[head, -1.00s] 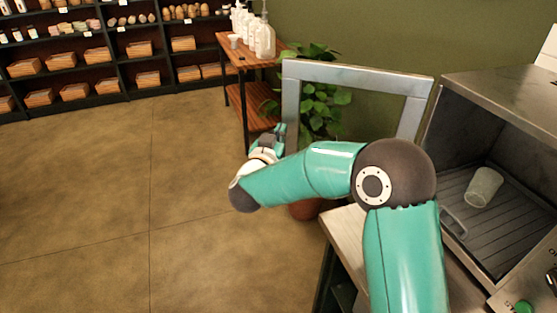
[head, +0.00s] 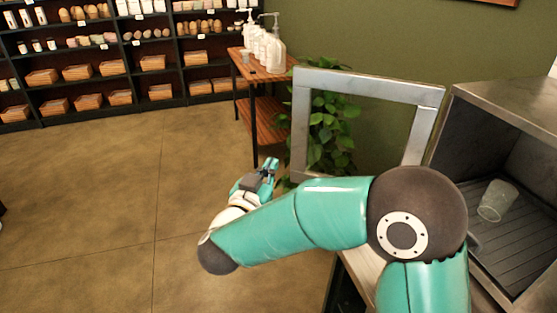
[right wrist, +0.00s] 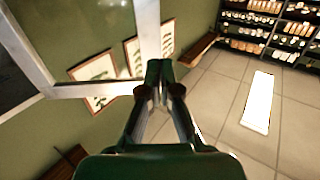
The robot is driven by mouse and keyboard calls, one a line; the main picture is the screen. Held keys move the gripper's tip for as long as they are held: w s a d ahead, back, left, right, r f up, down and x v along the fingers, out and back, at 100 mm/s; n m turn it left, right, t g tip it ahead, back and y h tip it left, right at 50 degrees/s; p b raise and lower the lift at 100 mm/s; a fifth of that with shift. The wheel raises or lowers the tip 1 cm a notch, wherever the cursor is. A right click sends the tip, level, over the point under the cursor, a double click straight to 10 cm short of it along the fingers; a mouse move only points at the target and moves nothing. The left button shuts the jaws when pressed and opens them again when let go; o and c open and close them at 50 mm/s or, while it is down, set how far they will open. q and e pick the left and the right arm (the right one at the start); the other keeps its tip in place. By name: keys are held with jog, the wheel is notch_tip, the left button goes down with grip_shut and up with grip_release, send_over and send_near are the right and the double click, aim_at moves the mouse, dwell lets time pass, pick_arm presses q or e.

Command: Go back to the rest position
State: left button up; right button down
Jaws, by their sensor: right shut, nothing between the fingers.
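My right gripper (head: 268,170) is at the end of the teal right arm, in the middle of the head view. It is shut and empty, held in the air left of the grey door frame. In the right wrist view its fingers (right wrist: 158,75) come together with nothing between them. My left gripper is not in view.
A grey-framed glass door (head: 299,120) stands open from a metal machine (head: 500,110) at right. A clear cup (head: 497,200) is inside it. Pump bottles (head: 272,50) stand on a wooden table (head: 262,120). A plant (head: 330,130) is behind the door. The left floor is clear.

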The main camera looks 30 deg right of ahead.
jog(key=shift+v, duration=1.15)
jog(key=shift+w+d, duration=0.1)
jog(key=shift+w, duration=0.05)
